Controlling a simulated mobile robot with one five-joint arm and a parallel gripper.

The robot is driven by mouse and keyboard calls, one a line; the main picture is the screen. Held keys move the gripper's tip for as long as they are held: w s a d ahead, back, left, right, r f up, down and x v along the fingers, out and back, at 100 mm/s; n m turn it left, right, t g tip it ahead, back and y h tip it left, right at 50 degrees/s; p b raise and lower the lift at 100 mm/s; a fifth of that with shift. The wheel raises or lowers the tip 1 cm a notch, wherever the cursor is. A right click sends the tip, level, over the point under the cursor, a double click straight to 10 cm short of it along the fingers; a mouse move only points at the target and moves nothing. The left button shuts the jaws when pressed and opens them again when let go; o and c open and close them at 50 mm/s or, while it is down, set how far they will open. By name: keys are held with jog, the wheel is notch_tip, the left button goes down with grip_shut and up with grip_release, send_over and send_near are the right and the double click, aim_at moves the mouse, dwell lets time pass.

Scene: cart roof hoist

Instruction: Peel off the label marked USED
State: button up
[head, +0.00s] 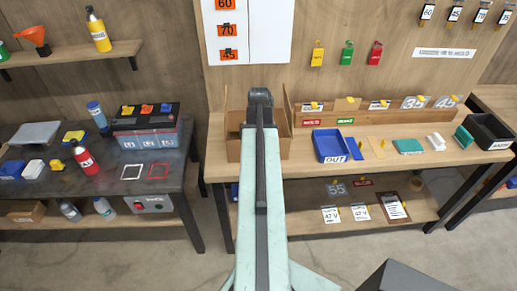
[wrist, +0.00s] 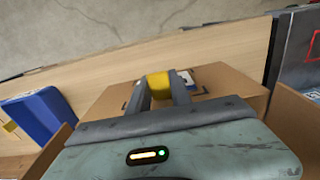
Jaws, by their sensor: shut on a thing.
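My gripper (wrist: 159,84) is shut on a small yellow piece (wrist: 159,88), which looks like a pull tab, in the wrist view. A small white patch with red and dark marks (wrist: 187,80) shows just beyond the right finger, by the cardboard box (wrist: 225,82). I cannot read USED anywhere, and cannot tell whether the patch is joined to the yellow piece. In the head view my arm reaches over the open cardboard box (head: 234,148) on the wooden bench. The arm hides the jaws and most of the box's inside there.
The blue OUT tray (head: 331,146) stands right of the box, with labels and small blocks beyond it. A dark table (head: 100,190) on the left holds a battery (head: 150,138) and bottles. Several tabbed cards lie on the lower shelf (head: 300,222).

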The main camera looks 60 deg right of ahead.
jog(key=shift+s+a, duration=0.45)
jog(key=shift+a, duration=0.2)
jog(key=shift+s+a, duration=0.45)
jog(key=shift+a, duration=0.2)
grip_shut()
dwell(0.6)
